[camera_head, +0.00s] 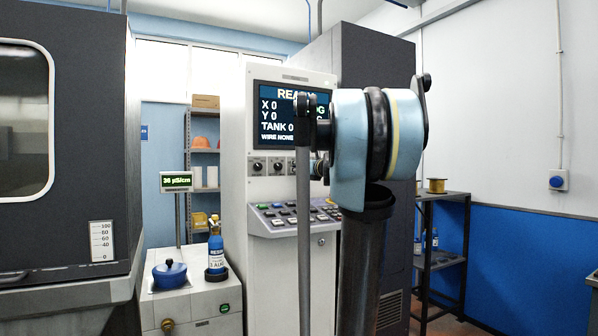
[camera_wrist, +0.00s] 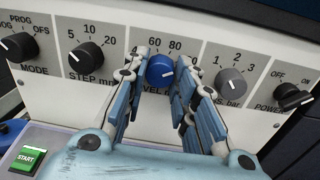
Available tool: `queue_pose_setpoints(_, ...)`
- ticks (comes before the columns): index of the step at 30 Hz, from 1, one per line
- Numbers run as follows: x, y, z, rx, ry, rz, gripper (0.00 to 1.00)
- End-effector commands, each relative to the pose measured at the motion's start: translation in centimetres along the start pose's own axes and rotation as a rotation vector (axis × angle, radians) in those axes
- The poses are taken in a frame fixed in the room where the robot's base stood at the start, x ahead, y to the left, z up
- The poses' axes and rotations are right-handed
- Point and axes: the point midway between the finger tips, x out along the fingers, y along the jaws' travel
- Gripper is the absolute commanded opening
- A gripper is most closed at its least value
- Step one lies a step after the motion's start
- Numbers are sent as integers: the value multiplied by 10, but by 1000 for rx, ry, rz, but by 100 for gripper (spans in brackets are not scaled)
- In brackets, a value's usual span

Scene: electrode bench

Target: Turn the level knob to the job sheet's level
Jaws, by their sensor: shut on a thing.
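In the wrist view the blue level knob (camera_wrist: 160,71) sits on the pale control panel. The marks 60 and 80 show above it, and its label is partly covered by my fingers. My gripper (camera_wrist: 160,76) has one finger on each side of the knob and is shut on it. A pale mark shows on the knob, but its exact setting is too small to read. In the head view my arm covers the gripper and this knob. I cannot pick out a job sheet in either view.
A step knob (camera_wrist: 86,56) is left of the level knob, and a grey bar knob (camera_wrist: 230,80) and a power switch (camera_wrist: 293,96) are right. A green start button (camera_wrist: 29,156) lies below. The console screen (camera_head: 272,110) reads READY and TANK 0. A scale (camera_head: 102,241) marks the left machine.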

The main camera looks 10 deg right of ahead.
Motion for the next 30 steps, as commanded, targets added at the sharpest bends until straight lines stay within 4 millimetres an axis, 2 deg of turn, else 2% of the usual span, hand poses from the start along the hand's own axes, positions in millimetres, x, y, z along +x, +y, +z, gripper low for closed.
queue_pose_setpoints(11, 0, 0, 0, -162, 8, -3, 2)
queue_pose_setpoints(30, 1, 2, 1, -757, 37, -2, 2)
